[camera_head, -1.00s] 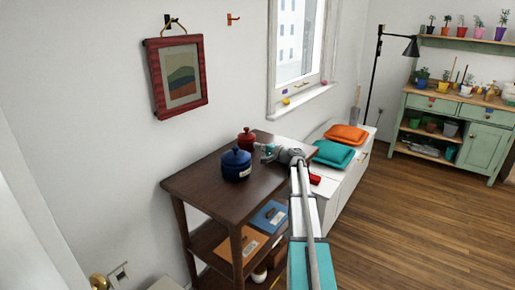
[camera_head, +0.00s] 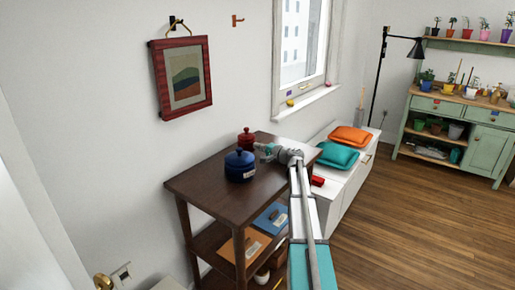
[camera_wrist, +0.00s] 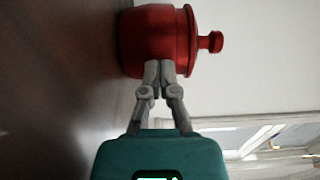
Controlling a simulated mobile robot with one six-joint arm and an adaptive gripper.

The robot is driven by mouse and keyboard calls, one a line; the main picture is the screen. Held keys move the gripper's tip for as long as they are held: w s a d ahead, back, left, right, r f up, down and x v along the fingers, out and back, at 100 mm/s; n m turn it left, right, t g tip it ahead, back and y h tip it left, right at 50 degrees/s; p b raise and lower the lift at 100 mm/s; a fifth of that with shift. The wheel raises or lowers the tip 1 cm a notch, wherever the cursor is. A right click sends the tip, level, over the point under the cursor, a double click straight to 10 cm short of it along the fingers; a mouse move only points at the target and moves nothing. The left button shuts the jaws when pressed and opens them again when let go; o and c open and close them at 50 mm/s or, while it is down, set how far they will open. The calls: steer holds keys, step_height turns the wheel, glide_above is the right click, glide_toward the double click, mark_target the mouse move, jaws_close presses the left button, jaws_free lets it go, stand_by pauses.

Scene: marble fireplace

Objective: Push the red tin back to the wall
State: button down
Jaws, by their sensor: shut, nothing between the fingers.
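The red tin (camera_head: 246,138), lidded with a knob, stands upright on the dark wooden shelf top (camera_head: 212,196), near the wall and behind the blue pot. My gripper (camera_head: 259,148) is shut and empty, low over the shelf top on the tin's right side. In the wrist view the red tin (camera_wrist: 158,38) appears sideways, and my closed fingertips (camera_wrist: 159,68) overlap the lower edge of its body, seemingly touching it. The white wall shows beyond the tin. The exact gap between tin and wall cannot be read.
The blue lidded pot (camera_head: 240,167) stands in front of the red tin, close to my gripper. The front of the shelf top is clear.

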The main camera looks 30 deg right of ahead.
mark_target(251, 144)
steer(key=shift+x, duration=1.75)
steer(key=shift+s+f, duration=0.1)
steer(key=shift+s, duration=0.05)
steer(key=shift+v, duration=1.95)
steer(key=shift+s+f, duration=0.1)
steer(key=shift+f, duration=0.05)
steer(key=shift+s+d, duration=0.15)
steer(key=shift+s, duration=0.35)
steer(key=v, duration=0.7)
steer(key=shift+s+d+f, duration=0.2)
steer(key=shift+s+d, duration=0.05)
steer(key=shift+s, duration=0.05)
steer(key=shift+v, duration=2.3)
steer(key=shift+d+r, duration=0.1)
steer(key=shift+r, duration=0.05)
steer(key=shift+w, duration=0.2)
